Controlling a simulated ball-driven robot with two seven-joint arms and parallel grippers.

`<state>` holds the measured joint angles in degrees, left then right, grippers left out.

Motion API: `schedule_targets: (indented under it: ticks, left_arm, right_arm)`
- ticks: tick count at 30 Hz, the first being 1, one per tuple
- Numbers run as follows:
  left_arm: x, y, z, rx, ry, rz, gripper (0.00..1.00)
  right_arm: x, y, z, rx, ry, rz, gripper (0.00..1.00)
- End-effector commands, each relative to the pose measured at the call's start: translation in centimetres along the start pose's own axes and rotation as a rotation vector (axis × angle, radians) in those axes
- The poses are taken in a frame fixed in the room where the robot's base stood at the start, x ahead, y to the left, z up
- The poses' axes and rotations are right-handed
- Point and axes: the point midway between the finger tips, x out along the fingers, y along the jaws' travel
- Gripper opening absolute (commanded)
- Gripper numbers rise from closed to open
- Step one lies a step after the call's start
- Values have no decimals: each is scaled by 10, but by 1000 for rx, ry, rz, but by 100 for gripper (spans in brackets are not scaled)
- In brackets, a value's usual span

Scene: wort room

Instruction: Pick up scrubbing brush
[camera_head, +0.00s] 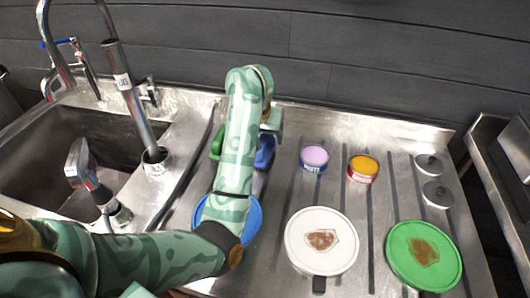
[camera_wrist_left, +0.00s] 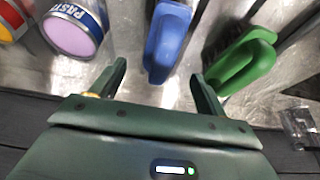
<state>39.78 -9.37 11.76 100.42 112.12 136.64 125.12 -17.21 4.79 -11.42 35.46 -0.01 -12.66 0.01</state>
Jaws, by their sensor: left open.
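Two brush-like items lie on the steel drainboard under my left arm. The blue one (camera_head: 264,152) shows in the head view beside the forearm, and in the left wrist view (camera_wrist_left: 168,42) its rounded end points at the gap between my fingers. The green one (camera_head: 217,143) is partly hidden by the arm; in the left wrist view (camera_wrist_left: 244,62) it has a looped handle and dark bristles along one side. My left gripper (camera_wrist_left: 158,76) is open and empty, just short of the blue item. My right gripper is not in view.
A purple-topped tin (camera_head: 314,157) and a yellow-topped tin (camera_head: 362,168) stand right of the arm. A soiled white plate (camera_head: 300,257), a soiled green plate (camera_head: 396,265) and a blue dish (camera_head: 252,222) lie in front. The sink (camera_head: 75,150) and taps are left.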

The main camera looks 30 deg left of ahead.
Motion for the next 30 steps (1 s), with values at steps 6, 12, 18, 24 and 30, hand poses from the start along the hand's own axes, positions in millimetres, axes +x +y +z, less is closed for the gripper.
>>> schedule_targets:
  ticks: [6, 12, 18, 24, 30]
  left_arm:
    - [31, -2, 5, 3, -5, -5, 74]
    - [54, -1, 4, 2, -2, -2, 74]
    - [53, -1, 3, 0, 1, 1, 74]
    - [53, -1, 3, 1, 1, 0, 30]
    - [53, -1, 3, 1, 1, 0, 23]
  right_arm:
    - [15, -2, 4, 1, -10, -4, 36]
    - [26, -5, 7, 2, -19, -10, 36]
    - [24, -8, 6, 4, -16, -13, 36]
    - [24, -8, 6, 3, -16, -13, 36]
    - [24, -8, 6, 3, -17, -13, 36]
